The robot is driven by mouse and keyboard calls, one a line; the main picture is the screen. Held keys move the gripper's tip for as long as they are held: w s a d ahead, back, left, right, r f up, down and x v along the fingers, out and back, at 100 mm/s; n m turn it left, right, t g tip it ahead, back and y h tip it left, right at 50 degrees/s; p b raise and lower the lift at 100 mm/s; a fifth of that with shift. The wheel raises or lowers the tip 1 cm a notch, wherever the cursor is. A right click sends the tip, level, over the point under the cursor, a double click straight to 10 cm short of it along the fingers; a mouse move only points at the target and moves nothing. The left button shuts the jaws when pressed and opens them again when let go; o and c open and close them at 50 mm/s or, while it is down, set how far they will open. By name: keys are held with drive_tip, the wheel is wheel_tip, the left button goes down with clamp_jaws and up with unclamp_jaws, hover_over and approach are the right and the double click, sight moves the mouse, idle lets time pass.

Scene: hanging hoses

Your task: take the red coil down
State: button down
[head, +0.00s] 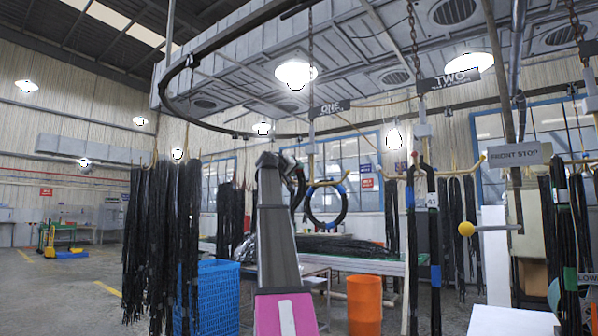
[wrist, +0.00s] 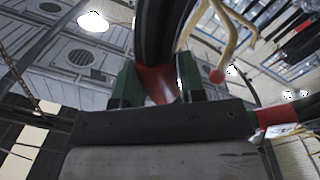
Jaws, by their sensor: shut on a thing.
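In the wrist view, my gripper (wrist: 160,88) is shut on the red coil (wrist: 163,35), a black hose with a red band between the dark green fingers. Another red band on black hose (wrist: 275,117) shows at the right; I cannot tell if it is the same coil. A yellow hook (wrist: 232,40) with a red ball tip is beside the held hose. In the head view, my gripper (head: 294,177) is partly hidden by my arm, close to the yellow hook (head: 327,183) under sign ONE. Whether the held coil still rests on the hook is unclear.
A black coil with blue bands (head: 327,222) hangs right of my arm. Hook TWO (head: 440,174) carries long black hoses (head: 434,250). Hose bundles (head: 150,240) hang at the left by a blue crate (head: 218,290). An orange bin (head: 365,303) stands below.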

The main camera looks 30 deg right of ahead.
drive_tip(key=v, duration=1.1)
drive_tip(key=shift+s, duration=0.15)
idle(0.7)
drive_tip(key=shift+d+r, duration=0.1)
idle(0.4)
